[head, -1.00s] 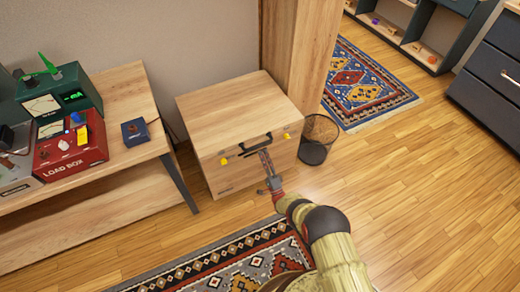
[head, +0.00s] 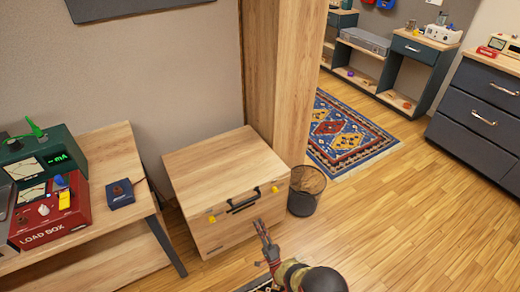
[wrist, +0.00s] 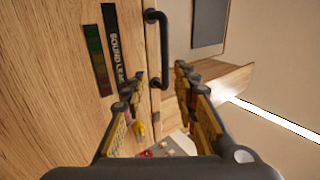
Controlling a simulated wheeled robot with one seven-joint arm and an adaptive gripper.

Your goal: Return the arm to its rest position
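My arm reaches in from the bottom of the head view. My gripper (head: 264,238) is in front of the lower right of a wooden box, below its black handle (head: 243,201). In the wrist view my gripper (wrist: 156,88) has its two fingers spread apart with nothing held between them. The wooden box (head: 225,165) stands on the floor with its lid down and yellow latches on its front. Its front fills the left of the wrist view, with the handle (wrist: 158,48) beyond the fingertips. Whether a finger touches the box cannot be told.
A wire basket (head: 305,190) stands right of the box beside a wooden post (head: 280,80). A bench (head: 110,145) on the left holds a red load box (head: 45,218), a green meter (head: 62,157) and a small blue box (head: 119,193). Floor at right (head: 400,230) is clear.

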